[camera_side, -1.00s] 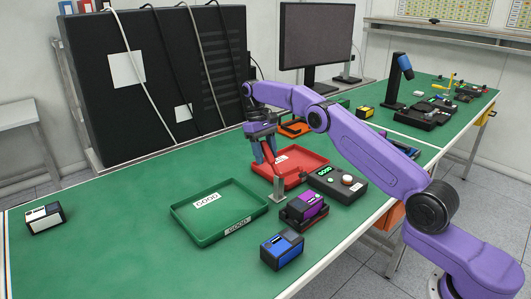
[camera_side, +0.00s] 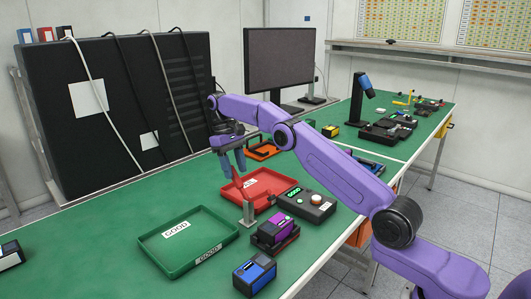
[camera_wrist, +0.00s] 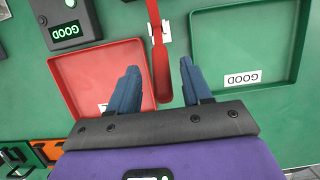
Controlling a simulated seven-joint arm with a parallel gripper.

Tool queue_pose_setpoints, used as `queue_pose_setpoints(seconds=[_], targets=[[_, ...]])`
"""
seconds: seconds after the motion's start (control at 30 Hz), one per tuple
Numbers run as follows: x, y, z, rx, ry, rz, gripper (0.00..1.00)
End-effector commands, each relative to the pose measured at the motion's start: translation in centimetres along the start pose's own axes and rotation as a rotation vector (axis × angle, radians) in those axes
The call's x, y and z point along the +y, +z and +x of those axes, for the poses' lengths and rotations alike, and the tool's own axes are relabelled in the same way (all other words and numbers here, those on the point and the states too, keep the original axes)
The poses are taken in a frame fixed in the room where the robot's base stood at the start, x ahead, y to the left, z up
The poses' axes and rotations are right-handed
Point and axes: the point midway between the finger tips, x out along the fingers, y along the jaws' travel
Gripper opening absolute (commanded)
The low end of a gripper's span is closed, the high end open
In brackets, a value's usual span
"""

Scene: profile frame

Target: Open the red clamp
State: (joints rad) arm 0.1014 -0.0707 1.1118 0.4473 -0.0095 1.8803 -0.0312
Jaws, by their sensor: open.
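The red clamp's handle (camera_wrist: 162,78) shows in the wrist view, running up to a pale metal bracket (camera_wrist: 166,34). In the side view the clamp's metal post (camera_side: 248,212) stands between the green and red trays, its thin red handle (camera_side: 239,181) leaning up and left. My gripper (camera_side: 234,168) is open above the clamp, its blue fingers pointing down. In the wrist view my gripper (camera_wrist: 159,68) has one finger on each side of the handle, apart from it. I cannot tell how far the handle is below the fingertips.
A red tray (camera_side: 267,180) lies behind the clamp and a green GOOD tray (camera_side: 188,240) left of it. A black tester (camera_side: 306,205) reads GOOD. A purple-black device (camera_side: 273,230) sits in a fixture beside the clamp; a blue-black one (camera_side: 254,274) stands in front.

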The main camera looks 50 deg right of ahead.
Motion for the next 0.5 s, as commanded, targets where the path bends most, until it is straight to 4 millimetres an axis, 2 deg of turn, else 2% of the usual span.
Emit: queue_pose_setpoints(seconds=[0.27, 0.5], targets=[[-0.1, 1.7, -1.0, 0.002, 0.0, 0.0, 0.49], [-0.2, 4.2, -2.7, 0.002, 0.0, -0.001, 0.49]])
